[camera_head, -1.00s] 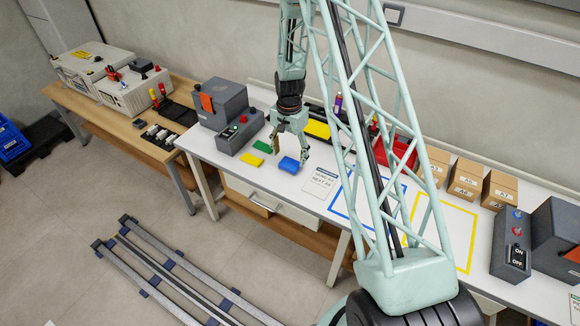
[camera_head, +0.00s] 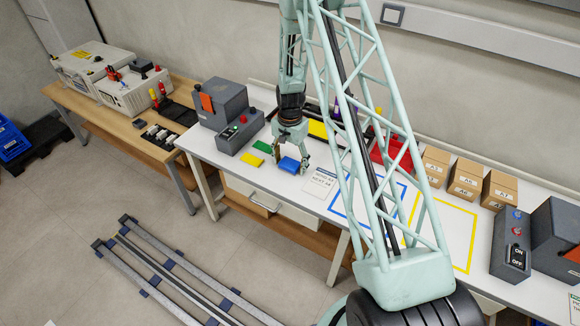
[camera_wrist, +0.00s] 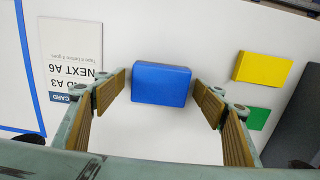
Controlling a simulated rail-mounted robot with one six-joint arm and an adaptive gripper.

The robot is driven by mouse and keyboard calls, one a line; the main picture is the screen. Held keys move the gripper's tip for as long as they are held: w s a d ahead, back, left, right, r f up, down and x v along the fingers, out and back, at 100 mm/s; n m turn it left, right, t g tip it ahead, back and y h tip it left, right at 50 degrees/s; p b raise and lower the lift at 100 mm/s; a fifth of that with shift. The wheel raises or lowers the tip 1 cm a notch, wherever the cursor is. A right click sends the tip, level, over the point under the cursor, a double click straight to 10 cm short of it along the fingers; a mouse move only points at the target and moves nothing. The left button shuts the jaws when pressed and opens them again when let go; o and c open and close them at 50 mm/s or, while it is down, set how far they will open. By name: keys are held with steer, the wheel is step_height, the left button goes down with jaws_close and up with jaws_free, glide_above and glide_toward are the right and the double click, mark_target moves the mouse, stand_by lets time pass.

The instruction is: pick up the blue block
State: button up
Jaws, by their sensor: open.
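The blue block (camera_head: 289,164) lies on the white table near its front edge. In the wrist view the blue block (camera_wrist: 161,84) sits between the two finger pads, a little beyond their tips, with a gap on each side. My gripper (camera_head: 290,163) is open and low over the block in the head view. It also shows at the bottom of the wrist view (camera_wrist: 161,95), with tan ribbed pads and nothing held.
A yellow block (camera_wrist: 263,69) and a green block (camera_wrist: 257,118) lie beside the blue one. A printed card (camera_head: 319,182) lies on the other side. A grey machine (camera_head: 222,112) stands left. Blue and yellow outlined squares mark the table to the right.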

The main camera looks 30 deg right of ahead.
mark_target(290, 163)
steer(key=c, duration=1)
steer(key=shift+r, duration=0.15)
steer(key=shift+r, duration=1.65)
steer(key=s+a, duration=0.1)
steer(key=s, duration=0.4)
steer(key=s+a+r, duration=0.1)
steer(key=s+a, duration=0.1)
steer(key=s, duration=0.3)
steer(key=s+a+b, duration=0.1)
steer(key=s, duration=0.4)
steer(key=shift+s+a+r, duration=0.2)
steer(key=shift+o, duration=0.7)
